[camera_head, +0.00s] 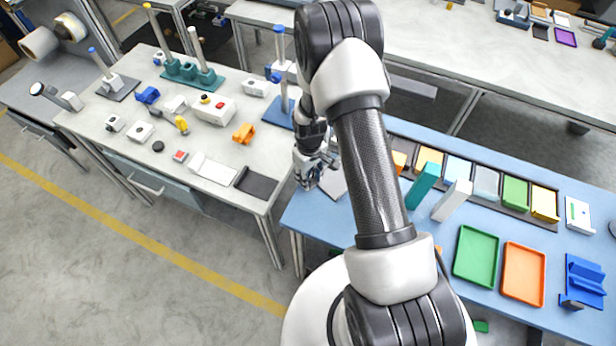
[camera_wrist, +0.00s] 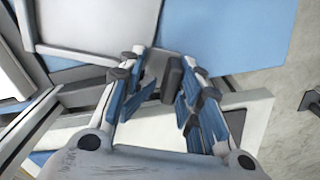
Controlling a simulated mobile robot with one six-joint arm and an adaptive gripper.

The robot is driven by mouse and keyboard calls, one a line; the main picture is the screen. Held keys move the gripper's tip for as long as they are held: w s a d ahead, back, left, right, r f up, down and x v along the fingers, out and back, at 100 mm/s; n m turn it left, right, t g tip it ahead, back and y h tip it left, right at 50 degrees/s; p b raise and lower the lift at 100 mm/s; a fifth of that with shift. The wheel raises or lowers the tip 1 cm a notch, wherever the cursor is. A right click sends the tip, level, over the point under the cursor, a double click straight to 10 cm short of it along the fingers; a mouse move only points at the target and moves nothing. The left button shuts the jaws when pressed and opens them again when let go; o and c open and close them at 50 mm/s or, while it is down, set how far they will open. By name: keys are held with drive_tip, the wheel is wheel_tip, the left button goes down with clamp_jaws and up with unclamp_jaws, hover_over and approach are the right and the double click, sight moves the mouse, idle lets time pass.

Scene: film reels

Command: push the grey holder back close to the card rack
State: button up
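My gripper (camera_head: 312,172) is low at the left end of the blue table, beside the neighbouring grey table. In the wrist view my gripper (camera_wrist: 163,88) has its blue-padded fingers apart, with a dark grey piece (camera_wrist: 172,78) showing between their tips. I cannot tell whether this piece is the grey holder or whether the fingers touch it. A flat light-grey panel (camera_head: 334,184) lies beside the gripper, partly hidden. A dark rack (camera_head: 515,211) with coloured cards or blocks runs along the back of the blue table. My arm hides part of its left end.
A teal block (camera_head: 422,185) and a white block (camera_head: 453,200) stand before the rack. A green tray (camera_head: 476,256), an orange tray (camera_head: 524,274) and a blue stand (camera_head: 583,281) are at the right. The grey table (camera_head: 235,150) holds many small parts.

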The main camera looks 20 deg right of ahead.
sight(330, 184)
drive_tip(key=shift+o, duration=0.2)
drive_tip(key=shift+w+r, duration=0.15)
drive_tip(key=shift+w, duration=0.1)
wheel_tip(330, 184, up, 12)
idle(0.4)
drive_tip(key=shift+s, duration=0.1)
drive_tip(key=shift+s+d, duration=0.15)
drive_tip(key=shift+d, duration=0.3)
drive_tip(key=shift+c, duration=1.4)
drive_tip(key=s+d+p, duration=0.1)
drive_tip(key=s+d+r+t+p, duration=0.1)
drive_tip(key=d, duration=0.1)
drive_tip(key=s+d+t+h+p, duration=0.1)
drive_tip(key=d, duration=0.1)
drive_tip(key=shift+r+p, duration=0.3)
drive_tip(key=shift+p, duration=0.05)
drive_tip(key=shift+c, duration=0.2)
drive_tip(key=s+a+r+t+y+p, duration=0.2)
drive_tip(key=s+a, duration=0.2)
drive_tip(key=shift+s+a+r+y, duration=0.15)
drive_tip(key=shift+a+r+y, duration=0.1)
drive_tip(key=shift+a+y, duration=0.05)
drive_tip(key=b+x, duration=0.7)
drive_tip(key=x, duration=1)
drive_tip(key=shift+w+f, duration=0.2)
drive_tip(key=shift+w, duration=0.1)
